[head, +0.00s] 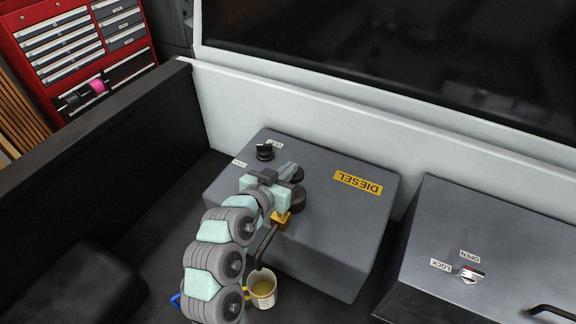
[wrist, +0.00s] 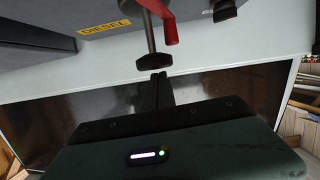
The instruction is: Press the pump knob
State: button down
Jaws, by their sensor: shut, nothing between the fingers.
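In the wrist view, the pump knob (wrist: 154,62) is a black disc on the end of a metal stem, with a red lever (wrist: 167,25) beside the stem. My gripper (wrist: 161,77) is shut and empty, its fingertips right by the knob; I cannot tell if they touch. In the head view, my gripper (head: 287,168) is over the grey DIESEL box (head: 330,225), and my arm hides part of the pump there.
A yellowish measuring cup (head: 263,290) stands below a dark spout (head: 265,247) in front of the box. A black switch (head: 265,151) is on the box top. A second grey box (head: 480,240) with a lock is at right. The white truck wall (head: 290,110) rises behind.

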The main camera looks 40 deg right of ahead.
notch_tip(320, 180, down, 6)
jog(key=b, duration=0.6)
jog(key=shift+r, duration=0.1)
jog(key=shift+r, duration=0.35)
jog(key=r, duration=0.2)
jog(key=a+r, duration=0.1)
jog(key=r, duration=0.1)
jog(key=shift+w, duration=0.15)
jog(key=v, duration=0.8)
jog(key=shift+s+a+r+b, duration=0.2)
jog(key=shift+s+a+b, duration=0.1)
jog(key=shift+b, duration=0.05)
dwell(0.8)
